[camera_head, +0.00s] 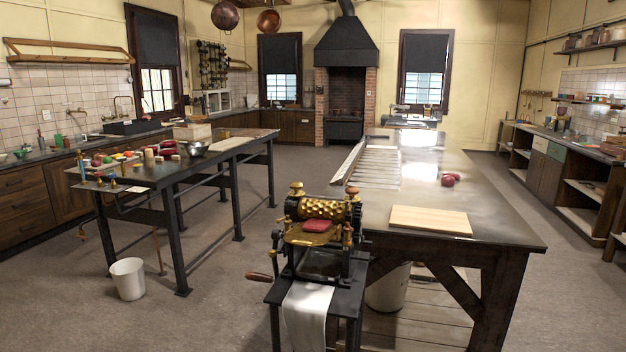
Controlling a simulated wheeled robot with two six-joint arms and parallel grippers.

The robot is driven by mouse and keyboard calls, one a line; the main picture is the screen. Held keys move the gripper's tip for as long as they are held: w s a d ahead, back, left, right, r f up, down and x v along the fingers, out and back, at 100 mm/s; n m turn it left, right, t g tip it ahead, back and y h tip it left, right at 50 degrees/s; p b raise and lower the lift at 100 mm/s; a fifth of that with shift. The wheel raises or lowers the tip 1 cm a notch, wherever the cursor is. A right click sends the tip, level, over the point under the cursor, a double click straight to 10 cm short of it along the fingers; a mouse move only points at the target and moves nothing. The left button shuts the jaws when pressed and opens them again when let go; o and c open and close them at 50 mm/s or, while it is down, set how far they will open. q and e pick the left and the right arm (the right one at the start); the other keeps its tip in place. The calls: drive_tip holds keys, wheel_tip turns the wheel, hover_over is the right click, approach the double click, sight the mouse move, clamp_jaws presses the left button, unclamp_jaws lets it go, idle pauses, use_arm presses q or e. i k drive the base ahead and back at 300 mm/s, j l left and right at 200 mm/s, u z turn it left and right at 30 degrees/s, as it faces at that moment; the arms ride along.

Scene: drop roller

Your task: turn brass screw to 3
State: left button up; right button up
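The drop roller machine (318,232) stands on a small dark stand at the front centre. Its patterned brass roller (325,209) lies across the top. A brass screw knob (297,188) stands up at the roller's left end, and another brass knob (352,190) stands at its right end. Any numbers or dial marks by the screws are too small to read. A red slab (318,225) lies on the brass plate in front of the roller. A crank with a wooden handle (259,276) sticks out at the lower left. Neither of my grippers is in view.
A dark workbench (140,178) with coloured items stands left. A white bucket (128,279) is on the floor.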

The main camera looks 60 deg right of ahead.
sight(296, 185)
drive_tip(key=i+z, duration=0.25)
drive_tip(key=z, duration=0.15)
drive_tip(key=i+z, duration=0.25)
drive_tip(key=z, duration=0.2)
drive_tip(key=i+j+z, duration=0.1)
drive_tip(key=i+z, duration=0.15)
drive_tip(key=z, duration=0.15)
drive_tip(key=i+j+z, duration=0.2)
drive_tip(key=z, duration=0.25)
drive_tip(key=i+j+z, duration=0.2)
drive_tip(key=z, duration=0.2)
